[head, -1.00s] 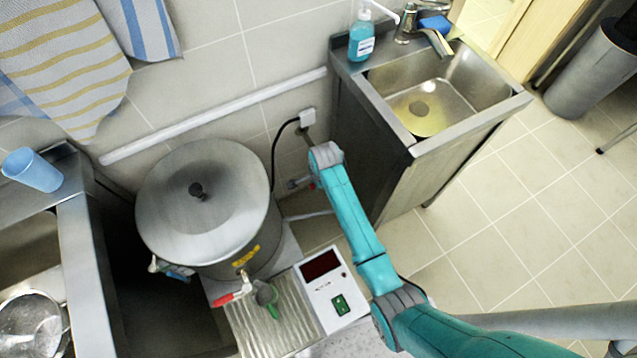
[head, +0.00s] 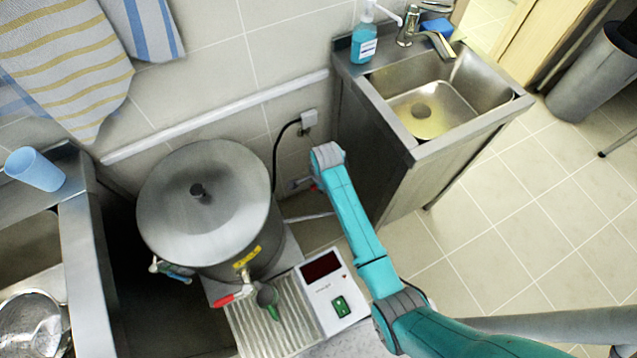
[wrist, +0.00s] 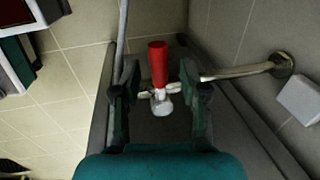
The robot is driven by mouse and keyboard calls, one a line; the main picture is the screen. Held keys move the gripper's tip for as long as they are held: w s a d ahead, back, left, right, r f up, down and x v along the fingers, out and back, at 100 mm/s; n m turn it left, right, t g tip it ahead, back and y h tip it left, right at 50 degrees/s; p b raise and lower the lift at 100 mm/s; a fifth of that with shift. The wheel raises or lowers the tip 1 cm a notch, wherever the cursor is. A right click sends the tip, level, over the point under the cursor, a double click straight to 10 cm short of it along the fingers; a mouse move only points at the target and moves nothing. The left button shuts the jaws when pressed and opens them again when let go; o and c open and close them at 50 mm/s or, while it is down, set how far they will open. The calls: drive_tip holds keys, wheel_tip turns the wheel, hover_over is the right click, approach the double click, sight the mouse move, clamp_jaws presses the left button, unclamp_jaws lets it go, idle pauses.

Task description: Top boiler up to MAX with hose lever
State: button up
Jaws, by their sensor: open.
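The boiler (head: 222,238) is a large lidded steel pot at left centre in the head view. It has a yellow label and a red-handled tap (head: 232,298) at its front. In the wrist view a red lever (wrist: 158,62) stands on a metal valve (wrist: 161,102) on a wall pipe. My gripper (wrist: 160,90) is open, with one finger on each side of the valve and the lever's base. I cannot tell whether either finger touches. In the head view my arm hides most of the gripper; a bit of the valve pipe (head: 298,183) shows beside it. No MAX mark is readable.
A steel sink (head: 440,100) with a soap bottle (head: 364,42) stands right of my arm. A white box with a dark display (head: 328,290) and a ribbed drip tray (head: 262,328) lie before the boiler. A black cable runs to a wall socket (head: 309,118).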

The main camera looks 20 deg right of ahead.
wheel_tip(320, 180, up, 11)
drive_tip(key=s, duration=0.2)
drive_tip(key=shift+d, duration=0.25)
drive_tip(key=shift+s, duration=0.1)
drive_tip(key=s+d+f+n+t, duration=0.2)
drive_tip(key=s+f+n+t, duration=0.15)
drive_tip(key=s, duration=0.65)
drive_tip(key=s+d+f+n+t, duration=0.15)
drive_tip(key=s+n, duration=0.25)
drive_tip(key=s, duration=0.6)
drive_tip(key=s+d+r+n+t, duration=0.1)
drive_tip(key=s+r+n+t, duration=0.6)
drive_tip(key=s+r, duration=1.2)
wheel_tip(320, 180, up, 4)
drive_tip(key=shift+s+d+n+t, duration=0.25)
drive_tip(key=shift+s+n+t, duration=0.05)
drive_tip(key=shift+n, duration=0.45)
drive_tip(key=shift+f, duration=0.1)
